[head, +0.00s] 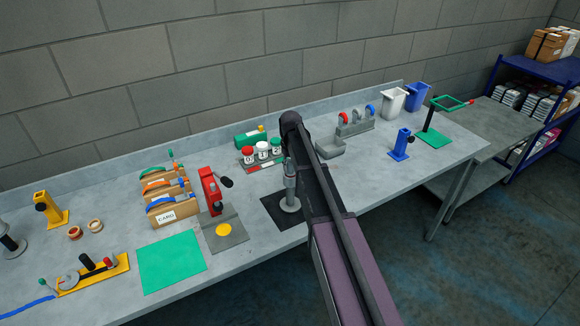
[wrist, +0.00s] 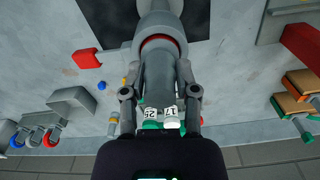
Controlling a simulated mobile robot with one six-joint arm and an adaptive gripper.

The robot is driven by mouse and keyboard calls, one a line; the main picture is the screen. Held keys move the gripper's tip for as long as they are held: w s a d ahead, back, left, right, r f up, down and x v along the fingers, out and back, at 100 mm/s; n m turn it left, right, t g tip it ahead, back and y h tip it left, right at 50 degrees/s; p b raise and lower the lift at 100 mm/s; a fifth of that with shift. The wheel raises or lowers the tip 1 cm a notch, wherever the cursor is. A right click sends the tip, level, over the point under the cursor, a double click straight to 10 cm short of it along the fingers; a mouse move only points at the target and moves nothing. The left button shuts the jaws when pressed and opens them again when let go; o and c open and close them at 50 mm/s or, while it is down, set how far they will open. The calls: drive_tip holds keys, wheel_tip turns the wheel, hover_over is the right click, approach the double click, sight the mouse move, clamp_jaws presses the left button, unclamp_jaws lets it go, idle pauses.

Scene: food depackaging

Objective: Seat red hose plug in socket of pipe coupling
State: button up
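The grey pipe coupling (head: 289,201) stands upright on a black mat (head: 270,211) at mid bench. In the wrist view the coupling (wrist: 156,20) is at the top, its wide round end facing me. My gripper (wrist: 160,72) has its two fingers on either side of a grey cylindrical body, which I take as the hose plug (wrist: 158,76). A red ring (wrist: 160,41) shows where this body meets the coupling's mouth. The plug is in line with the coupling; how deep it sits I cannot tell. In the head view my arm hides part of this.
A rack (head: 355,128) with red, grey and blue hooked hoses stands at the back right, near a grey tray (head: 330,147). Bottles (head: 262,149) are behind the coupling. A red press (head: 212,190) and green mat (head: 171,262) are left. A blue stand (head: 401,147) is right.

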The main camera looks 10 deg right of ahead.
drive_tip(key=shift+o, duration=1.4)
drive_tip(key=shift+r, duration=0.1)
wheel_tip(320, 180, up, 8)
drive_tip(key=p, duration=0.7)
drive_tip(key=shift+f+p, duration=0.2)
drive_tip(key=shift+p, duration=0.2)
drive_tip(key=s+m, duration=0.1)
drive_tip(key=s, duration=2.8)
drive_tip(key=shift+m, duration=0.4)
drive_tip(key=shift+a, duration=0.1)
